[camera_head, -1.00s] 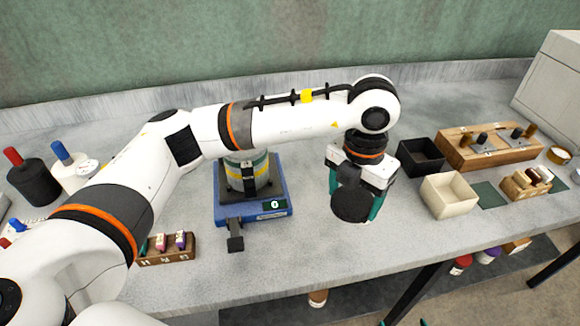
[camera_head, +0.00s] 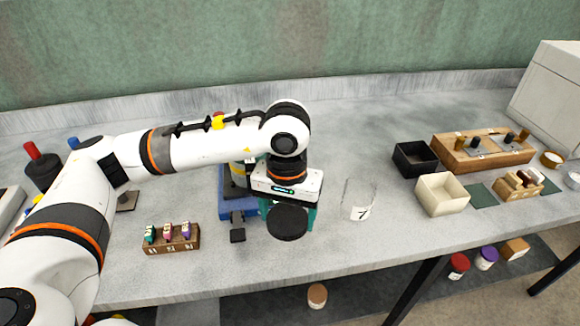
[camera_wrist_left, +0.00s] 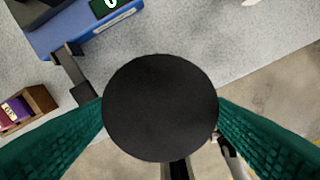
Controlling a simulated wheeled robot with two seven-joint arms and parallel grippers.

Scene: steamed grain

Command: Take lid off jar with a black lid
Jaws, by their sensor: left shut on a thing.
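My left gripper (camera_head: 288,213) is shut on a round black lid (camera_head: 287,224). In the left wrist view the lid (camera_wrist_left: 160,108) is held flat between the two green fingers. A clear glass jar (camera_head: 360,199) marked 7 stands upright and open on the grey bench, to the right of the gripper and apart from it. The held lid is in front of the blue scale. My right gripper is not in view.
The blue scale (camera_head: 231,210) stands behind my left gripper, mostly hidden. A wooden rack (camera_head: 172,241) of small coloured items is to the left. A black box (camera_head: 415,158) and a cream box (camera_head: 447,193) stand right. Bench between jar and boxes is clear.

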